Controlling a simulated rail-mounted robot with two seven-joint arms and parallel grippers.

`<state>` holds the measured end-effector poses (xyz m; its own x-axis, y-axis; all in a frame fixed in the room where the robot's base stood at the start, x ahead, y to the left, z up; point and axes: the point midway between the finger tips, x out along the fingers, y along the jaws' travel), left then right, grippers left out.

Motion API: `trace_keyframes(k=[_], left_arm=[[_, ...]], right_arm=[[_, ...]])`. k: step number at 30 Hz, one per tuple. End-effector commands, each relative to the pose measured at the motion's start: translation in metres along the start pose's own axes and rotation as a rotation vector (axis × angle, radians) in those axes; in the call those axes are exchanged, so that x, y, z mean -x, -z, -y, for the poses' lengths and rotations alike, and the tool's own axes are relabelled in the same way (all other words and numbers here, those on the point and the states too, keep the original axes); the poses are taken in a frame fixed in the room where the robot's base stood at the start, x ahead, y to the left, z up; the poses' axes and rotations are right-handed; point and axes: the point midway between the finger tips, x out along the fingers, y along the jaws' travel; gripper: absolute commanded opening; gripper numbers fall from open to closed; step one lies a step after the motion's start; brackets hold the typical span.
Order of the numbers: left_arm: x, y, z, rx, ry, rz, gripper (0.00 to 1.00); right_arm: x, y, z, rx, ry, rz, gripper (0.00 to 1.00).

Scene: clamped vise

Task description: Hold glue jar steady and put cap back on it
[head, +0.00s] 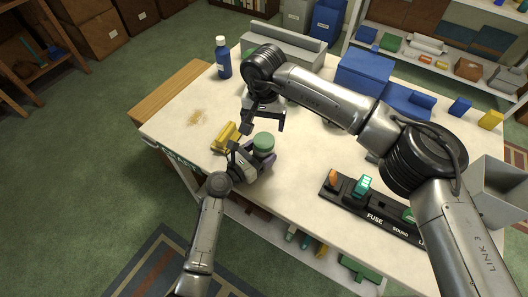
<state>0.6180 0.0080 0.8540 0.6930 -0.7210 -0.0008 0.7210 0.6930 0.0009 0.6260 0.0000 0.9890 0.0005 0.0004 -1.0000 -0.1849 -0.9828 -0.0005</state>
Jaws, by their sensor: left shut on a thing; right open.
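The glue jar (266,160) has a purple body and stands near the table's front edge in the head view. A round green cap (264,140) is at its top; I cannot tell whether it is seated or only resting there. My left gripper (254,161) is shut on the jar from its left side and partly hides it. My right gripper (265,125) is open and empty, pointing down just behind and above the green cap, with its fingers spread apart.
A yellow object (226,138) lies left of the jar. A blue bottle (223,58) stands at the back left. A black fuse panel (370,208) is at the front right. Blue boxes (364,72) and a grey bin (497,190) stand farther right. The table's left part is mostly clear.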

Motion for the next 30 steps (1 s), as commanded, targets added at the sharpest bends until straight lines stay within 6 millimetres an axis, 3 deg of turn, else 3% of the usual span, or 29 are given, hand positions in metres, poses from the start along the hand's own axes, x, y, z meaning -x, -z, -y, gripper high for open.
trace_keyframes(k=[6, 13, 19, 30], left_arm=[[0.0001, 0.0004, -0.0001, 0.000, 0.000, -0.001, 0.04], [0.0001, 0.0005, 0.0000, 0.000, 0.000, -0.001, 0.04], [0.0001, 0.0005, 0.0000, 0.000, 0.000, -0.001, 0.04], [0.0001, 0.0005, -0.0001, 0.000, 0.000, -0.001, 0.04]], right_arm=[[-0.0001, 0.0001, -0.0004, 0.388, -0.001, 0.001, 0.85], [0.0002, 0.0004, -0.0004, 0.672, -0.001, 0.000, 0.85], [0.0001, 0.0003, -0.0004, 0.790, -0.001, 0.000, 0.85], [0.0000, 0.0003, -0.0004, 0.817, 0.000, 0.001, 0.85]])
